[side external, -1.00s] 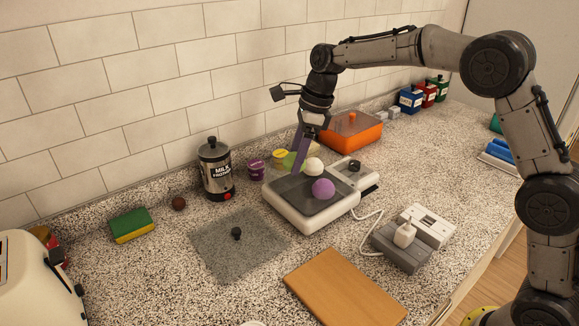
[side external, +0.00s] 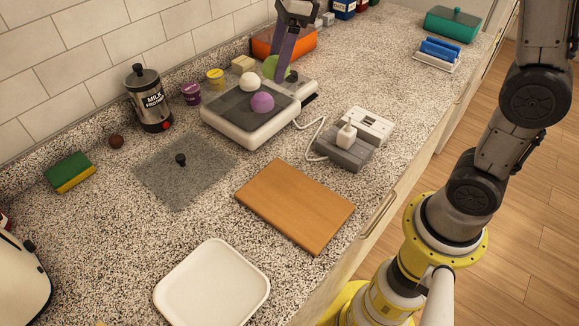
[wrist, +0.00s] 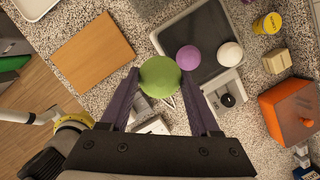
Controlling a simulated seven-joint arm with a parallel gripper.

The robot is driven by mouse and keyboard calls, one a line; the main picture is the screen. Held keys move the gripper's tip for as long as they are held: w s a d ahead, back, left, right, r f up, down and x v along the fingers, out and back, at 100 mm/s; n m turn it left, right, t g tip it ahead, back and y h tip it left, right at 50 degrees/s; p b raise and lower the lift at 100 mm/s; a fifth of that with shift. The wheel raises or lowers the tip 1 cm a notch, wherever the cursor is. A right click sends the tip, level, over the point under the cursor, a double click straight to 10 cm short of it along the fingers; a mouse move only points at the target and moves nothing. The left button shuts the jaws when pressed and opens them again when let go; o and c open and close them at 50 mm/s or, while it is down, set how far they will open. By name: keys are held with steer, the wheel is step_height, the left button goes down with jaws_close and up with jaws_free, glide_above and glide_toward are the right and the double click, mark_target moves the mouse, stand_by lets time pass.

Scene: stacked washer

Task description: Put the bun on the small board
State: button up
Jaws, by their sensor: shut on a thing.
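The wrist view shows the bun (wrist: 160,77) pinched between both purple fingertips (wrist: 165,80). The bun is away from this board.
A white tray (side external: 212,285) is in front. An orange box (side external: 270,42) stands behind the scale.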

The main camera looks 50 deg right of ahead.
steer(key=s+a+f, duration=0.2)
steer(key=s, duration=1.1)
steer(key=s+a+f, duration=0.1)
steer(key=s, duration=1.1)
glide_above(292, 200)
steer(key=d, duration=0.1)
steer(key=shift+n, duration=0.4)
steer(key=f, duration=0.6)
steer(key=s+f, duration=0.1)
steer(key=f, duration=0.2)
steer(key=shift+f, duration=0.25)
steer(key=shift+d+x, duration=0.15)
steer(key=shift+x, duration=0.7)
steer(key=shift+d+x, duration=0.1)
steer(key=shift+x, duration=0.8)
steer(key=shift+f, duration=0.15)
steer(key=o, duration=1.4)
steer(key=shift+c, duration=0.2)
